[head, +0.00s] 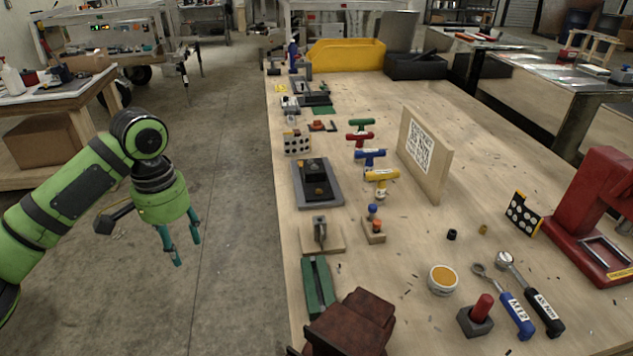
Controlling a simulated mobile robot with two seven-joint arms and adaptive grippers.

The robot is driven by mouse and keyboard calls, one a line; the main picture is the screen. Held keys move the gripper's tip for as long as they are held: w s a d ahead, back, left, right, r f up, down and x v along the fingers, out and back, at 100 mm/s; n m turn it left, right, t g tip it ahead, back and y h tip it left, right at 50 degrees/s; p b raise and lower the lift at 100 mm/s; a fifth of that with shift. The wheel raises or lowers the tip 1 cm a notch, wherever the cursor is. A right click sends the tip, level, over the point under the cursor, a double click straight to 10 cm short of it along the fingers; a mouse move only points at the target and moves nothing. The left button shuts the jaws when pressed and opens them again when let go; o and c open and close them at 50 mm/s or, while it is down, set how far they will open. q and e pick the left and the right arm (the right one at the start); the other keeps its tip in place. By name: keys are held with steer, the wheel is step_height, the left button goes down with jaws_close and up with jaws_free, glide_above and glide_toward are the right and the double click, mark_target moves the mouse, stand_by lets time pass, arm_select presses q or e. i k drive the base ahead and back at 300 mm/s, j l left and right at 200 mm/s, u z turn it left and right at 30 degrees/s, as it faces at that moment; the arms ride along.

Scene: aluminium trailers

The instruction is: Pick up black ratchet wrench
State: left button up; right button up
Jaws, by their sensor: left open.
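The black ratchet wrench (543,308) lies on the wooden workbench (460,215) at the lower right. It has a silver round head, a silver shank and a black handle with a white label. A similar wrench with a blue handle (516,313) lies close along its left side. My left gripper (178,250) points down with two teal fingers apart. It is open and empty over the floor, left of the bench and far from the wrench. My right gripper does not show.
A round tin (442,280) and a block with a red peg (478,316) stand left of the wrenches. A red machine (598,210) stands behind them at right. A dark red vise (350,325) sits at the front edge. T-handled tools and an upright coded board (424,155) fill the middle.

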mark_target(504, 260)
steer(key=z, duration=1.4)
